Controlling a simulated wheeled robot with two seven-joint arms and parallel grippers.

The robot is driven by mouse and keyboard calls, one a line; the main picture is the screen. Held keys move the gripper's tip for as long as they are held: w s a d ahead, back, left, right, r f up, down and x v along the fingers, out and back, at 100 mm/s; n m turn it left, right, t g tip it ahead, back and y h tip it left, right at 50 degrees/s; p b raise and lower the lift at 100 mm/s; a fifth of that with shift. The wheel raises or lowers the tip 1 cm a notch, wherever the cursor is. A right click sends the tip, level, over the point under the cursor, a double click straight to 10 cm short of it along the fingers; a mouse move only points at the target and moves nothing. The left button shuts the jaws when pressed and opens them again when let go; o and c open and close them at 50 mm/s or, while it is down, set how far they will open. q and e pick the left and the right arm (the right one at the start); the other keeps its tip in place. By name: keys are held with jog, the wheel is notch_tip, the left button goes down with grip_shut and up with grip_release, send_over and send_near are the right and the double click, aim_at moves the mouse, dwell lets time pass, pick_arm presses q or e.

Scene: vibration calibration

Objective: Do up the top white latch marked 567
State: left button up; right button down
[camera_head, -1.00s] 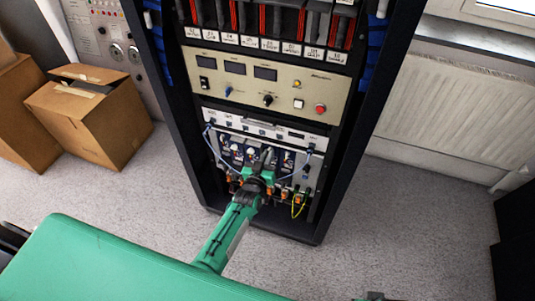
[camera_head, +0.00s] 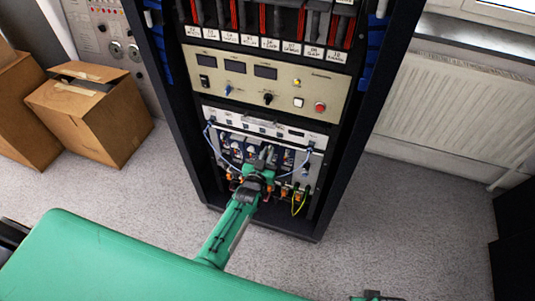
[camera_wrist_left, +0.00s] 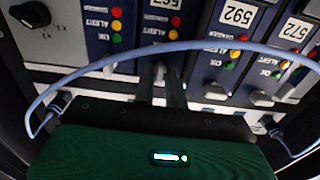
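The rack's lower panel holds a row of dark blue modules with white number labels. In the left wrist view, a cut-off label (camera_wrist_left: 166,3) tops the module in front of my left gripper (camera_wrist_left: 162,88); its digits look like 567. A pale latch (camera_wrist_left: 159,70) on that module shows between the two dark fingertips, which stand a little apart on either side of it. I cannot make out firm contact. In the head view my left gripper (camera_head: 264,158) is at the module row and hides part of it.
A light blue cable (camera_wrist_left: 190,45) arcs across the front of the modules, close to the gripper. Neighbouring modules marked 592 (camera_wrist_left: 237,15) and 572 (camera_wrist_left: 297,29) stand to the right. A yellow-green cable (camera_head: 299,203) hangs low right. Cardboard boxes (camera_head: 92,112) stand left on open floor.

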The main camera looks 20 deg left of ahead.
pick_arm(q)
jog(key=shift+o, duration=1.3)
jog(key=shift+s, duration=0.1)
